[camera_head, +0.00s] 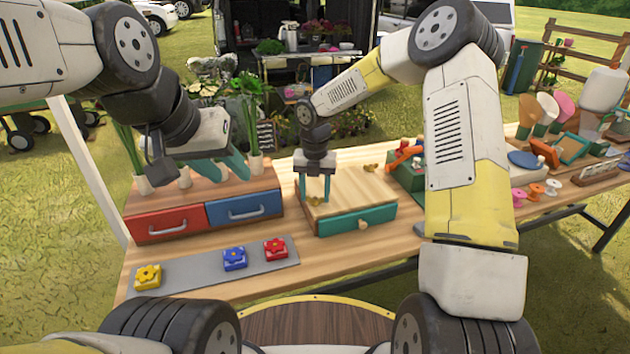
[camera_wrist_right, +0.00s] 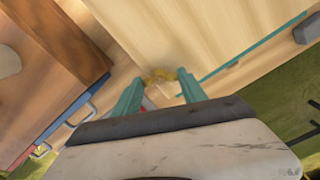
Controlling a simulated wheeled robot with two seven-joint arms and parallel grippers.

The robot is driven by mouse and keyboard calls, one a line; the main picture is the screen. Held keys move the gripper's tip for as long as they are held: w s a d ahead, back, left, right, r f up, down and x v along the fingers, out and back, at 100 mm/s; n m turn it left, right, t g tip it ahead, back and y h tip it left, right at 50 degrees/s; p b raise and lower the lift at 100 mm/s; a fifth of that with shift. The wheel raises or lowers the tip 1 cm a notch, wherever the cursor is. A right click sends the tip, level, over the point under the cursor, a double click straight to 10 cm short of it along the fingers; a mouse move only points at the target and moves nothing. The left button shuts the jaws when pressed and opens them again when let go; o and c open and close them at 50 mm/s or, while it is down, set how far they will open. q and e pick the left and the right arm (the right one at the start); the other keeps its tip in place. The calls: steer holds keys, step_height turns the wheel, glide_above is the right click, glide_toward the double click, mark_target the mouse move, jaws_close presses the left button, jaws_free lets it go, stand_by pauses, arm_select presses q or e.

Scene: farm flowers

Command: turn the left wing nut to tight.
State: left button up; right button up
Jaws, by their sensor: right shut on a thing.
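A wooden box (camera_head: 345,188) with a teal drawer stands on the table. The left brass wing nut (camera_head: 315,200) is on its top at the left front. In the right wrist view the left wing nut (camera_wrist_right: 160,75) sits between my fingertips. My right gripper (camera_head: 316,196), also in the wrist view (camera_wrist_right: 158,84), points down and is shut on this nut. Its exact turn is hard to tell. Another brass wing nut (camera_head: 370,168) is further back on the box. My left gripper (camera_head: 228,174) is open and empty above the red and blue drawer unit.
The drawer unit (camera_head: 195,218) stands left of the box. A grey strip (camera_head: 200,274) in front bears yellow, blue and red knobbed blocks. A green toolbox (camera_head: 408,175) with tools is close on the right.

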steer(key=m, duration=0.6)
steer(key=shift+r, duration=0.1)
steer(key=m, duration=0.6)
steer(key=shift+w+m, duration=0.1)
steer(key=shift+m, duration=0.3)
steer(key=m, duration=0.6)
steer(key=shift+a+r, duration=0.1)
steer(key=m, duration=0.6)
steer(key=shift+m, duration=0.4)
steer(key=m, duration=1.1)
steer(key=shift+m, duration=0.3)
steer(key=m, duration=1.1)
steer(key=shift+m, duration=0.5)
